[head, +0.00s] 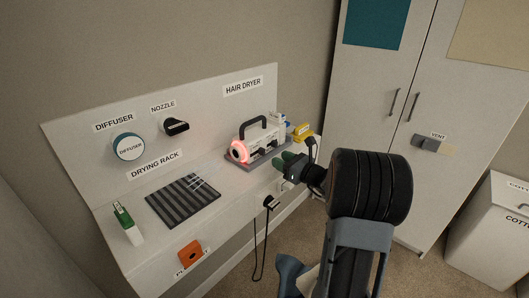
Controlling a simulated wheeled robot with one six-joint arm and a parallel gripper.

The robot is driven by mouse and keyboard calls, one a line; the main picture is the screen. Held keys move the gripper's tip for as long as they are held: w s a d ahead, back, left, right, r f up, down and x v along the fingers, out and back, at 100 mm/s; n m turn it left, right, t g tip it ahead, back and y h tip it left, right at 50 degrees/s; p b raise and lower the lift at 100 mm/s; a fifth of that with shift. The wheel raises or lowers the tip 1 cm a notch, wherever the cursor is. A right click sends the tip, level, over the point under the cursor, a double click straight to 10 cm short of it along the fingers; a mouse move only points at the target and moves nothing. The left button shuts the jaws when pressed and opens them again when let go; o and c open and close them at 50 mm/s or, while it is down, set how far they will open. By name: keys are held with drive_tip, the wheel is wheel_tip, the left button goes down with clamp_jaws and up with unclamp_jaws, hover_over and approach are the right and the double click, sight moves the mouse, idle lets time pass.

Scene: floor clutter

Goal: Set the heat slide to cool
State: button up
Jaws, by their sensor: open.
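The hair dryer (264,134) sits on a grey base (232,155) at the right end of the white shelf, under the HAIR DRYER label. It has a white body, a black handle on top and a ring glowing red at its left end. Dark parts show on its front side, but I cannot make out the heat slide or its setting. My gripper (281,162), with green fingertips, is open just in front of the dryer's lower right. Whether it touches the dryer cannot be told. My arm hides part of the area to the right.
A black striped drying rack (183,200) lies mid-shelf, and a green-and-white bottle (128,224) stands at left. A diffuser (128,146) and nozzle (176,126) are on the back panel. A yellow item (302,131) is beside the dryer. A black cord (266,235) hangs in front.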

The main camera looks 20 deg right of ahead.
sight(264, 151)
drive_tip(key=x, duration=0.8)
drive_tip(key=shift+s, duration=0.1)
clamp_jaws()
idle(0.4)
